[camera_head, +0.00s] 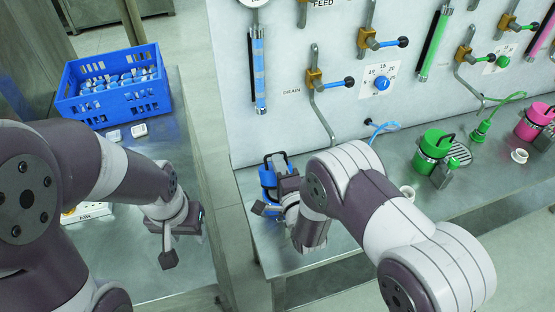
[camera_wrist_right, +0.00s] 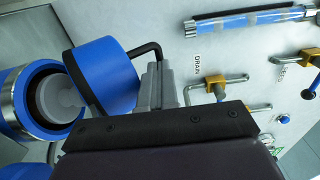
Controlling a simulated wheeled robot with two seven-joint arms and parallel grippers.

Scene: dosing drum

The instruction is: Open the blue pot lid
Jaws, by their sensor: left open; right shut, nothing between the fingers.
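The blue pot (camera_head: 267,180) stands near the left end of the right-hand bench, partly hidden by my right gripper (camera_head: 284,188). In the right wrist view the pot (camera_wrist_right: 14,102) shows its mouth uncovered, with a pale round inside. Its blue lid (camera_wrist_right: 104,75) is swung away from the mouth and stands tilted beside it, with a black bent handle (camera_wrist_right: 148,49). My right gripper (camera_wrist_right: 160,86) is shut and empty, close beside the lid and handle; I cannot tell whether it touches them. My left gripper (camera_head: 175,240) is open and empty above the left table.
A blue crate (camera_head: 115,97) of small packs stands on the left table (camera_head: 190,285). A gap separates it from the bench. The upright panel (camera_head: 300,110) with valves and hoses rises behind the pot. A green pot (camera_head: 432,150) and a pink pot (camera_head: 530,125) stand further right.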

